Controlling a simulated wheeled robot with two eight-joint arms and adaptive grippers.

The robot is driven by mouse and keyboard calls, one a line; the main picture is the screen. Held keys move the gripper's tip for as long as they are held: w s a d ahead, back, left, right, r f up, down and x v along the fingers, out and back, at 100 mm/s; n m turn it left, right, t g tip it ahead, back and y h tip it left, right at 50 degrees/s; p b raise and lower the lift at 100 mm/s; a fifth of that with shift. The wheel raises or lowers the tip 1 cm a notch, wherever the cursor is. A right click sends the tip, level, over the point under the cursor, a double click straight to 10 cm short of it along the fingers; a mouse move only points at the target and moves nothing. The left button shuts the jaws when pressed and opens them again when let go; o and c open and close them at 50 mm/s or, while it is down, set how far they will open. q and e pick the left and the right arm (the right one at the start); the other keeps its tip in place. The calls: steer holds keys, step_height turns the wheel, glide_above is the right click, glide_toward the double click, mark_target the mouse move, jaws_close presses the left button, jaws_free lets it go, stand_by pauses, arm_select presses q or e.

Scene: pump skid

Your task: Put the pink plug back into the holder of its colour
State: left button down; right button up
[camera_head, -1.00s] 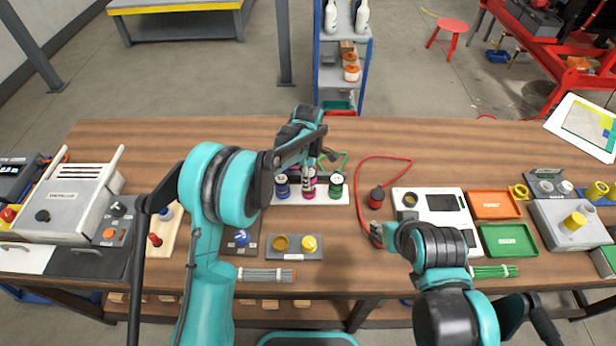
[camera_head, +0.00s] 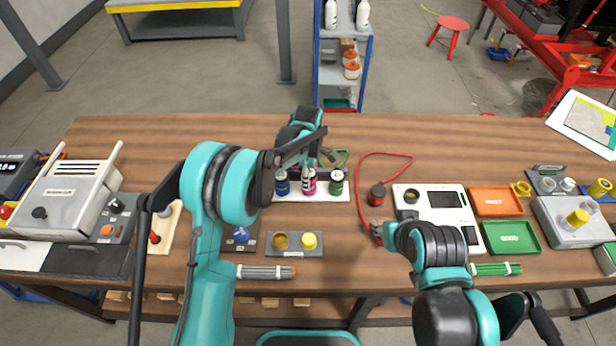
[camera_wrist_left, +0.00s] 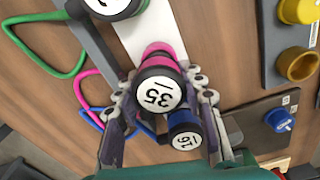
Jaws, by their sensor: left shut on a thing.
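My left gripper (camera_wrist_left: 163,120) is shut on the pink plug (camera_wrist_left: 158,92), which has a black body and a white end label reading 35. In the head view the left gripper (camera_head: 309,168) is over the middle of a white holder strip (camera_head: 318,196). The pink holder (camera_head: 309,187) there is between a blue one (camera_head: 282,184) and a green one (camera_head: 336,184). In the wrist view pink shows just beyond the plug; I cannot tell how deep the plug sits in its holder. My right gripper (camera_head: 374,232) is low over the table, its jaws unclear.
A blue-ringed plug labelled 16 (camera_wrist_left: 186,136) is close beside my left fingers. A red cable (camera_head: 380,156) loops right of the strip. A grey block with yellow parts (camera_head: 296,246) lies in front.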

arm_select(q)
steer(key=shift+f+b, duration=0.4)
steer(key=shift+f, duration=0.15)
steer(key=c, duration=0.9)
jaws_free()
steer(key=shift+o, duration=0.2)
step_height(320, 180, up, 12)
